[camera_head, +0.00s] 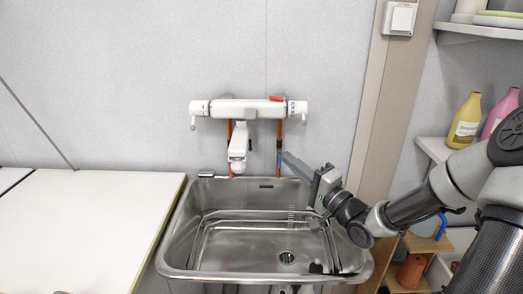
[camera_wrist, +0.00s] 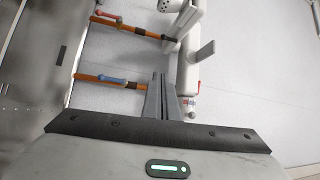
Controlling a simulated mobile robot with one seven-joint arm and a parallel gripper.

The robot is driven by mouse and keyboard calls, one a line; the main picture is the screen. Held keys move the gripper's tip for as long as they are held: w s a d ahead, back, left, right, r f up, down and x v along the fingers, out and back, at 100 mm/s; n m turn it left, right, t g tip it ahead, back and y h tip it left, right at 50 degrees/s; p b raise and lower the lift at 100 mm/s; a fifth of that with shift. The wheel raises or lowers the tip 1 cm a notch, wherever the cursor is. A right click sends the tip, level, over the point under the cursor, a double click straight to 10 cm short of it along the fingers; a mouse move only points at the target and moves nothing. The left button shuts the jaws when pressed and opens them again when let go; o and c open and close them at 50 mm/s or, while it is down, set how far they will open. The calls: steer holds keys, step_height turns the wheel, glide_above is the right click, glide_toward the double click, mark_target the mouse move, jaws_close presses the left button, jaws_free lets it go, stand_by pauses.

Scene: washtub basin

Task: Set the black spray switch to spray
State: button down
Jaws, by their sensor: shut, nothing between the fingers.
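A white wall-mounted faucet (camera_head: 250,109) hangs above the sink, with a white spray head (camera_head: 238,150) pointing down from its middle. In the wrist view the faucet body (camera_wrist: 185,65) runs up the picture, with the dotted spray face (camera_wrist: 172,5) at the top edge. A grey lever (camera_wrist: 205,50) sticks out from the body. I cannot clearly make out the black spray switch in either view. My gripper (camera_head: 287,156) is shut and empty, below and right of the spray head, apart from it. Its fingers (camera_wrist: 168,82) also show in the wrist view, pointing toward the faucet.
A steel sink (camera_head: 190,235) lies below, with its drain at the bottom. Copper pipes (camera_wrist: 125,27) with red and blue valves (camera_wrist: 98,77) run behind the faucet, close to my fingers. A white counter (camera_head: 85,225) stands left. Shelves with bottles (camera_head: 465,120) are at right.

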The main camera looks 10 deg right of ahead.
mark_target(250, 145)
steer(key=b+x, duration=0.2)
steer(key=x, duration=0.8)
steer(key=shift+s+a+f+b, duration=0.2)
steer(key=shift+s+a+b, duration=0.1)
steer(key=shift+s+a, duration=0.4)
steer(key=shift+s+a+f+b, duration=0.25)
steer(key=shift+s+a, duration=0.4)
steer(key=shift+a, duration=0.15)
steer(key=shift+r+p, duration=0.1)
steer(key=shift+p, duration=0.2)
steer(key=shift+m+g+p, duration=0.3)
steer(key=shift+p, duration=0.5)
